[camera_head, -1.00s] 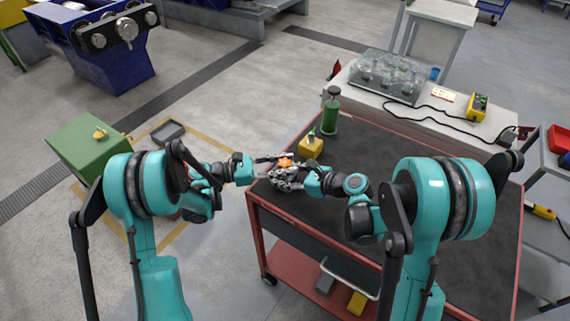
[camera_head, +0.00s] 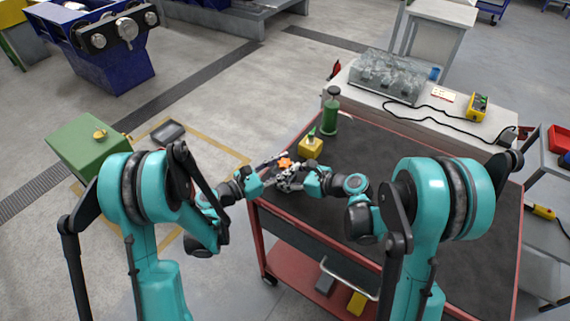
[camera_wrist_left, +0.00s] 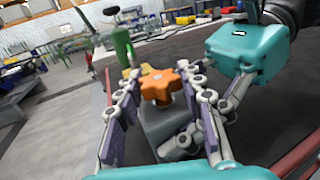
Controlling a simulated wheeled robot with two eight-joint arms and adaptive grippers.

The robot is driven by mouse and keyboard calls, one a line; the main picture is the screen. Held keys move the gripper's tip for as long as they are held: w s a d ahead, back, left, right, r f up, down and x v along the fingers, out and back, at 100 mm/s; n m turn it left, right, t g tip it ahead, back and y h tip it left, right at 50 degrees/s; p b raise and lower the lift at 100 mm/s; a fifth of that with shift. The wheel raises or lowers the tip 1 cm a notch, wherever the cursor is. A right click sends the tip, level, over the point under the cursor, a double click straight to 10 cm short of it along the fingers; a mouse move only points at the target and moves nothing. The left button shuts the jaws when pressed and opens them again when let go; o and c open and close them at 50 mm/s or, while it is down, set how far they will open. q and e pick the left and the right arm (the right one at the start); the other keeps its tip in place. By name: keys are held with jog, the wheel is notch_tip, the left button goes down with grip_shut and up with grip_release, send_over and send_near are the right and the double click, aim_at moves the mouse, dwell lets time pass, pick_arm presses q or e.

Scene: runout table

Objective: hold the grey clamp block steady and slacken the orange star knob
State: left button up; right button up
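The orange star knob (camera_head: 285,163) sits on top of the grey clamp block at the table's near left corner. In the left wrist view the knob (camera_wrist_left: 160,84) is between the fingertips of my left gripper (camera_wrist_left: 163,86), which is open with a finger on either side. The grey clamp block (camera_wrist_left: 160,125) stands below the knob, partly hidden by the fingers. My right gripper (camera_head: 291,180) reaches in from the right at the block and looks shut on it; its contact is partly hidden. My left gripper (camera_head: 268,168) also shows in the head view.
A yellow block (camera_head: 311,149) and a green bottle (camera_head: 330,117) stand just behind the knob on the dark table (camera_head: 400,160). A clear case (camera_head: 387,76) and a yellow meter (camera_head: 478,107) are on the white bench behind. The table's middle is clear.

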aim_at(285, 162)
pick_arm(q)
jog(key=shift+o, duration=1)
notch_tip(285, 162, up, 10)
jog(key=shift+r, duration=0.1)
